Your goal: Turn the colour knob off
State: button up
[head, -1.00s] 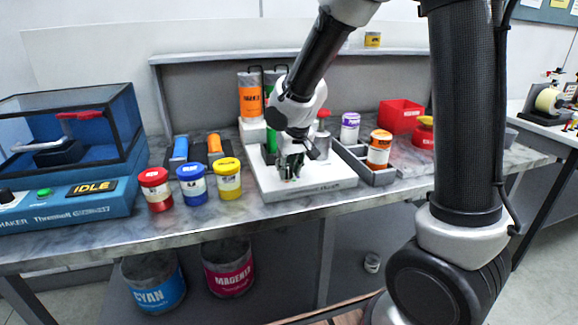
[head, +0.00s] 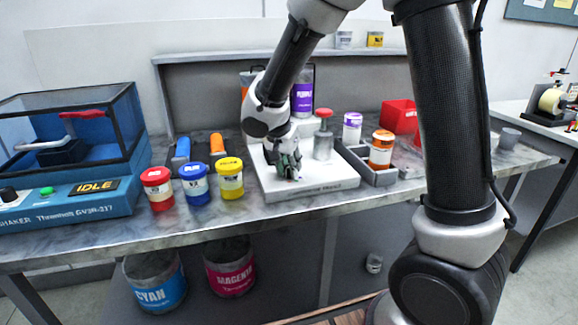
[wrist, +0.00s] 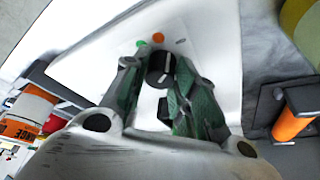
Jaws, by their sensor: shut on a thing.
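The colour knob (wrist: 160,68) is a black round knob with a white line on top, on a white panel in the wrist view. Green, orange and grey marks sit on the panel just past it. My gripper (wrist: 157,75) has one finger on each side of the knob and is shut on it. In the head view my gripper (head: 289,168) points down at the white dispenser base (head: 325,187), and it hides the knob there. I cannot tell which mark the line points to. A purple canister (head: 302,98) stands behind my arm, and an orange one is mostly hidden.
Red (head: 158,190), blue (head: 195,184) and yellow (head: 230,179) jars stand left of the base. A red-topped grey cylinder (head: 323,143) stands on it, close right of my gripper. A grey tray (head: 378,176) with an orange-lidded jar (head: 381,149) lies further right.

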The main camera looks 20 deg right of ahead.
jog(key=shift+m+g, duration=0.3)
jog(key=shift+m, duration=0.3)
jog(key=o, duration=1)
jog(key=shift+a+r, duration=0.1)
jog(key=v, duration=1.1)
jog(key=shift+s+a+r, duration=0.2)
jog(key=shift+r, duration=0.1)
